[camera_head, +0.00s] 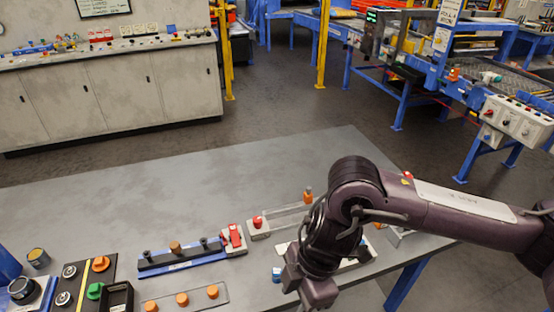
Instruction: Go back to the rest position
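My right arm comes in from the right edge, bent over the right part of the grey table (180,200). My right gripper (305,285) hangs downward over the table's front right area. Its fingertips are not clearly visible, so I cannot tell whether it is open or shut. Nothing visible hangs from it. My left gripper and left arm are not in the picture.
On the table are a blue rail with knobs (180,262), red switch boxes (233,238), a plate with orange knobs (182,300) and a black control panel (85,285). The table's back left is clear. A grey cabinet (110,85) stands behind.

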